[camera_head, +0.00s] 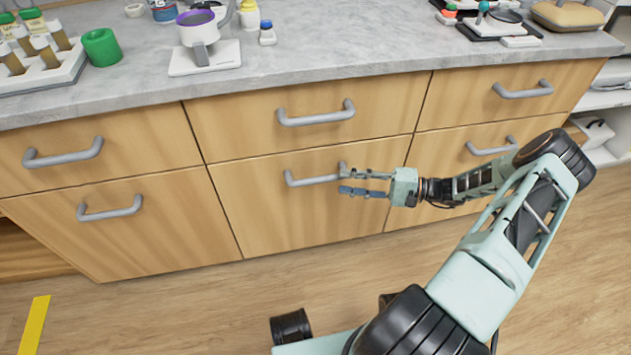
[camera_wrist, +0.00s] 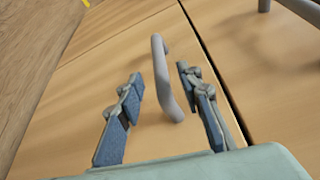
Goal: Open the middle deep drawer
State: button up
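The middle deep drawer (camera_head: 265,210) is the lower wooden front in the middle column, and it looks closed. Its grey bar handle (camera_head: 308,180) runs sideways near the drawer's top edge. My gripper (camera_head: 342,181) is at the right end of this handle, its fingers pointing left. In the wrist view the handle (camera_wrist: 160,75) lies ahead and between the two open, blue-padded fingers (camera_wrist: 158,85). The near end of the handle reaches in between the fingertips. Neither finger clearly touches the bar.
The upper middle drawer (camera_head: 300,125) and the drawers on both sides look closed. The grey counter (camera_head: 330,60) above holds a cup machine (camera_head: 203,45), a green cup (camera_head: 101,47) and a vial rack (camera_head: 40,70).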

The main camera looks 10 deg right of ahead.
aim_at(327, 181)
jog(key=b+x, duration=0.1)
jog(key=x, duration=0.8)
jog(key=shift+c, duration=0.5)
grip_shut()
